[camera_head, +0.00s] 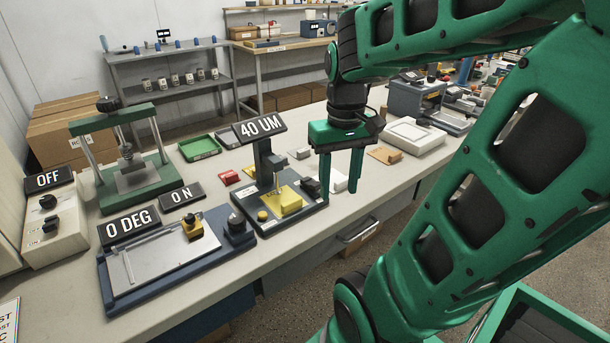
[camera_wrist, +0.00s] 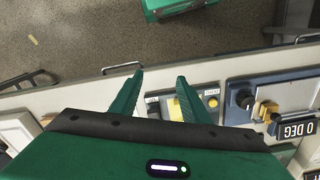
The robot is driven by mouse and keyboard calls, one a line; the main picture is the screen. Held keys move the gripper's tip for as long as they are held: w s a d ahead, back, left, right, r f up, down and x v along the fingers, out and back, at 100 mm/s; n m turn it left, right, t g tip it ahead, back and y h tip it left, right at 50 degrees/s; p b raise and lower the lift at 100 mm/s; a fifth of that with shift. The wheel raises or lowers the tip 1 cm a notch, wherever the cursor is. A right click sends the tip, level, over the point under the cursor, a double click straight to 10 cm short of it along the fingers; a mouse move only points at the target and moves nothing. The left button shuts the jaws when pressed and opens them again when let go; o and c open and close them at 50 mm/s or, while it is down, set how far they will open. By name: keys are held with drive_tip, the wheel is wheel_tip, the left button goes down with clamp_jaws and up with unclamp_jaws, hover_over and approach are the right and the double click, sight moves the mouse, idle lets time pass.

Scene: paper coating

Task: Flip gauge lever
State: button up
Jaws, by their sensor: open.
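The gauge (camera_head: 272,180) stands on the bench with a dark upright column, a yellow stage and a display reading 40 UM. A black part (camera_head: 311,187) sits at the right side of its base; I cannot tell for sure whether it is the lever. My gripper (camera_head: 340,188) is open and empty, pointing down just right of the gauge and apart from it. In the wrist view my gripper (camera_wrist: 160,80) shows two spread green fingers.
A blue-based plate device (camera_head: 170,258) reading 0 DEG stands left of the gauge. A green press (camera_head: 125,160) and a switch box (camera_head: 52,232) reading OFF are farther left. A white tray device (camera_head: 415,137) is to the right. A drawer handle (camera_head: 358,230) sticks out from the bench front.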

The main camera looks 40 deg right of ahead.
sight(317, 184)
drive_tip(key=w+d+r+n, duration=0.3)
drive_tip(key=w+d+n, duration=0.15)
drive_tip(key=w, duration=0.75)
drive_tip(key=shift+m, duration=0.35)
drive_tip(key=f, duration=1)
drive_tip(key=shift+s+d+f, duration=0.15)
drive_tip(key=shift+d+f, duration=0.1)
drive_tip(key=shift+f, duration=0.15)
drive_tip(key=shift+c, duration=0.7)
